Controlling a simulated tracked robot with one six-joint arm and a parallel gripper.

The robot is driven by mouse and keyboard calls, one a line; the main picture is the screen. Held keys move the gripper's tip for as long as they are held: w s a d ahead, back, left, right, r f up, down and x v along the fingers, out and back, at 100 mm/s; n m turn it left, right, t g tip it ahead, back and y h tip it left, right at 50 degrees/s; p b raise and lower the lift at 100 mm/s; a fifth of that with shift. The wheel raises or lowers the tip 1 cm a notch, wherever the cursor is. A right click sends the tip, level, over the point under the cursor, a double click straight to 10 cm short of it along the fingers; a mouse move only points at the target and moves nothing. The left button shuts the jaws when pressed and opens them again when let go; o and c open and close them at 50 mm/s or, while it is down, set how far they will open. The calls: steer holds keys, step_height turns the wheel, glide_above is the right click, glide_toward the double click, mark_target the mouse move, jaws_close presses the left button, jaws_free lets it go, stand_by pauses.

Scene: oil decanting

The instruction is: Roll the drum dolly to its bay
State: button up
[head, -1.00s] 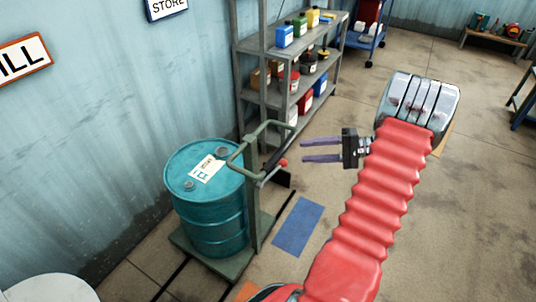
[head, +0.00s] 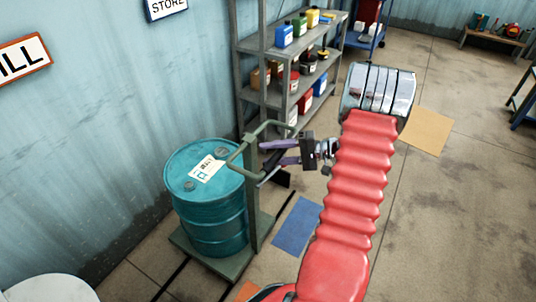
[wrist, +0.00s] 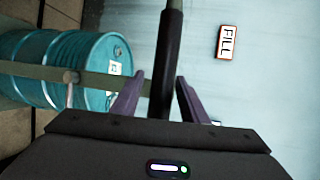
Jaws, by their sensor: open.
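The drum dolly (head: 236,262) stands by the left wall with a teal drum (head: 215,220) upright on it. Its green handle frame (head: 252,205) rises at the drum's right side and carries a dark grip bar. My gripper (head: 270,153) is at the handle's grip, its purple fingers pointing left. In the wrist view my open gripper (wrist: 158,95) has the black grip (wrist: 166,60) between its two fingers, with gaps visible on both sides. The drum (wrist: 65,68) shows at the left there. The red knob on the handle is hidden behind my gripper in the head view.
A grey shelf (head: 270,45) with bottles and cans stands behind the handle. A blue floor patch (head: 296,226) lies right of the dolly, and a tan patch (head: 427,131) farther right. The FILL sign (head: 22,59) hangs on the wall. Floor at right is open.

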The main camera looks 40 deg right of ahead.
steer(key=shift+w+a+f, duration=0.1)
steer(key=shift+w+a, duration=0.25)
jaws_close()
stand_by(0.4)
steer(key=shift+f, duration=0.1)
steer(key=shift+a, duration=0.25)
